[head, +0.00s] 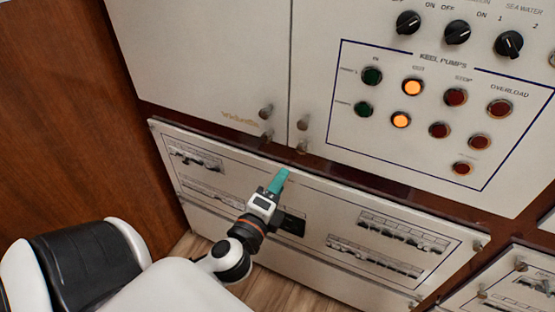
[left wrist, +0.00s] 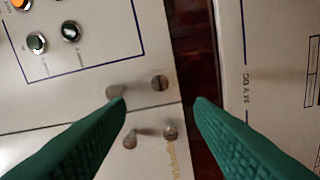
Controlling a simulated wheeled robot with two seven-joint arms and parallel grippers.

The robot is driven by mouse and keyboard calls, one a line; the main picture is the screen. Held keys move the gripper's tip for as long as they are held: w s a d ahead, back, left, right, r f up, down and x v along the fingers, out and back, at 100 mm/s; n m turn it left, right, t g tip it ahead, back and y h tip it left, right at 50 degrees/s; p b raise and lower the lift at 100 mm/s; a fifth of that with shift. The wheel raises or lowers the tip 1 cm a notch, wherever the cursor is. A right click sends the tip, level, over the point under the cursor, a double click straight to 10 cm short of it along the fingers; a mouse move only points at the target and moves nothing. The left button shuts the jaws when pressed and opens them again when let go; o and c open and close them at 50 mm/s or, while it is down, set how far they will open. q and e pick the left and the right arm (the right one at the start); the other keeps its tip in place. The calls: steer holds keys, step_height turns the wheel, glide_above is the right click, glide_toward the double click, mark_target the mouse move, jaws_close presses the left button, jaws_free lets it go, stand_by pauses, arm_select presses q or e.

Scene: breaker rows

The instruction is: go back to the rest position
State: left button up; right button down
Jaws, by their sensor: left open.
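My left gripper (head: 279,181), with green fingers, is in front of the top edge of the lower breaker panel (head: 310,215) in the head view. In the left wrist view its two green fingers (left wrist: 160,108) stand apart with nothing between them. Behind them are the panel seam and several round metal knobs (left wrist: 160,83). The lower panel carries rows of breakers (head: 375,258); my gripper and wrist hide part of its middle. My right gripper is in neither view.
Above is a white cabinet door (head: 205,60) and a keel pumps panel (head: 420,110) with lit orange lamps and black rotary switches (head: 457,32). A wooden wall (head: 65,120) stands at the left. Another breaker panel (head: 520,285) is at lower right. Wood floor (head: 290,295) shows below.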

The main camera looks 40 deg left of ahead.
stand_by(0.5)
arm_select(q)
steer(key=s+f+n+g+h, duration=0.1)
steer(key=s+f+n+g, duration=0.15)
steer(key=f, duration=0.85)
steer(key=s+d+f+n+g, duration=0.1)
steer(key=f+n+g, duration=0.15)
steer(key=f, duration=0.95)
steer(key=s+f+n+g+h, duration=0.1)
steer(key=s+f+g, duration=0.15)
steer(key=f, duration=0.85)
steer(key=s+d+f+n+g+h, duration=0.1)
steer(key=s+f+n+g, duration=0.3)
steer(key=s+f, duration=0.7)
steer(key=s+d+f+n+g+h, duration=0.1)
steer(key=s+d+f+n+g, duration=0.3)
steer(key=s+f, duration=0.7)
steer(key=s+n+g, duration=0.1)
steer(key=s, duration=0.3)
steer(key=shift+s+f, duration=0.2)
steer(key=shift+s, duration=0.05)
